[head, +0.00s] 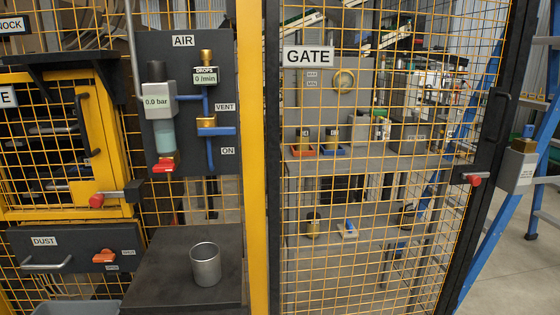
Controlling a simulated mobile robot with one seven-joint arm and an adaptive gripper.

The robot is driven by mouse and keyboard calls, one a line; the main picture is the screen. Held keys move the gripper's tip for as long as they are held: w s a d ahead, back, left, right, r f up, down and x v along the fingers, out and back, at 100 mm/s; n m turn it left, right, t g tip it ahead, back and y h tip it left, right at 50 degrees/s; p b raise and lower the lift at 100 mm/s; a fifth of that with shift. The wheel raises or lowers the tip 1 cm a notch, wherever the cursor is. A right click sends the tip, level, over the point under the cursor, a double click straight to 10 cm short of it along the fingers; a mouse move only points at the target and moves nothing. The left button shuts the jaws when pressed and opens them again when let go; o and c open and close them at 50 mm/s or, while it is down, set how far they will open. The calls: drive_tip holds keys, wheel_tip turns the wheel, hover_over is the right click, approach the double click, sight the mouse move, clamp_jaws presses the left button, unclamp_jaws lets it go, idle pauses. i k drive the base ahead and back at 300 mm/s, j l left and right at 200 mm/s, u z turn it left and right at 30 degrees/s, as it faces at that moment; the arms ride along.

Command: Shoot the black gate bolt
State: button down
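The GATE (345,220) is a yellow mesh panel with a dark frame, and it looks closed or nearly so. On its right side is a black bolt housing (489,157) with a red knob (474,180) at its lower left. A grey box with a brass top (521,170) sits just right of the gate's dark edge. I cannot tell whether the bolt reaches into that box. A black pull handle (496,114) is above the bolt. My gripper is not in view.
A metal cup (206,264) stands on a dark ledge left of the yellow post (251,150). The AIR panel (188,100) and a DUST drawer (75,247) are further left. A blue ladder (490,220) stands at the right, with open floor beyond.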

sight(474, 180)
drive_tip(key=i+l, duration=0.75)
drive_tip(key=l+z, duration=0.05)
